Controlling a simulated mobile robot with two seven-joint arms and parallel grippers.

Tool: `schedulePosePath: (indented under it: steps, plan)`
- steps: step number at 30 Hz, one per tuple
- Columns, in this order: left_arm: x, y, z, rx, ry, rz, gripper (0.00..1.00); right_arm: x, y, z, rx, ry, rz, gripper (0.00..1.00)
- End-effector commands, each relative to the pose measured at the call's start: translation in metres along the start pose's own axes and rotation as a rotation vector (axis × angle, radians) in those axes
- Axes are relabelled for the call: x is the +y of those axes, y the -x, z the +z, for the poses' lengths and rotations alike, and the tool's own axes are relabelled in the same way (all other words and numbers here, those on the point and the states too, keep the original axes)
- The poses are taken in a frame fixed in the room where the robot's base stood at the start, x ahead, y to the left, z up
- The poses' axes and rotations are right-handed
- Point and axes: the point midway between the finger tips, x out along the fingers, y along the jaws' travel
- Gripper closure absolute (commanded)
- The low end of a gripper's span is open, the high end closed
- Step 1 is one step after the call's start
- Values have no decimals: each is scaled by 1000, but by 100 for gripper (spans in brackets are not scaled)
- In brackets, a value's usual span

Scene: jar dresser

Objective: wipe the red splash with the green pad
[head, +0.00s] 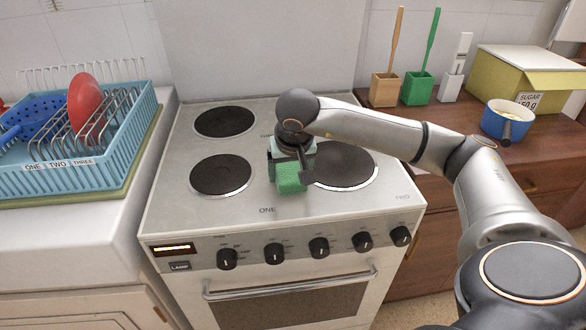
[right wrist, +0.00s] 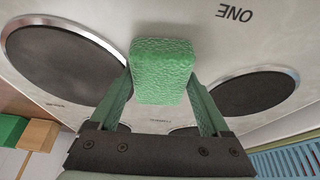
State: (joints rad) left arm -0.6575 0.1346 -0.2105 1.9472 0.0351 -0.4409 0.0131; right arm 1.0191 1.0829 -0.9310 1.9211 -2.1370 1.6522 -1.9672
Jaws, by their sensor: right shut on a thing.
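The green pad (head: 290,178) is in my right gripper (head: 290,168), over the stove top between the front-left burner and the large right burner. In the right wrist view the pad (right wrist: 162,72) sits between the two green fingers of the right gripper (right wrist: 163,95), which are shut on it. I cannot tell whether the pad touches the stove top (head: 225,210). No red splash shows in either view; the pad and gripper hide part of the stove top. My left gripper is not in view.
A blue dish rack (head: 60,178) with a red plate (head: 85,103) stands left of the stove. On the right counter are utensil holders (head: 384,90), a yellow sugar box (head: 525,75) and a blue pot (head: 507,122). Knobs (head: 319,247) line the stove front.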

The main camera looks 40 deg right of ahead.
Motion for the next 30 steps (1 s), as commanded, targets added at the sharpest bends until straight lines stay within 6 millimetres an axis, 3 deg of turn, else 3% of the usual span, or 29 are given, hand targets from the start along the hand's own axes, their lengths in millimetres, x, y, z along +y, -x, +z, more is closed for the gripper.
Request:
schedulePosePath:
  steps: [18, 30]
  plan:
    - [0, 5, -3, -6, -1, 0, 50, -46, 2, 1, -8, 11, -14, 72]
    - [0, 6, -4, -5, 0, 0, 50, -55, 3, -1, -2, 14, -24, 72]
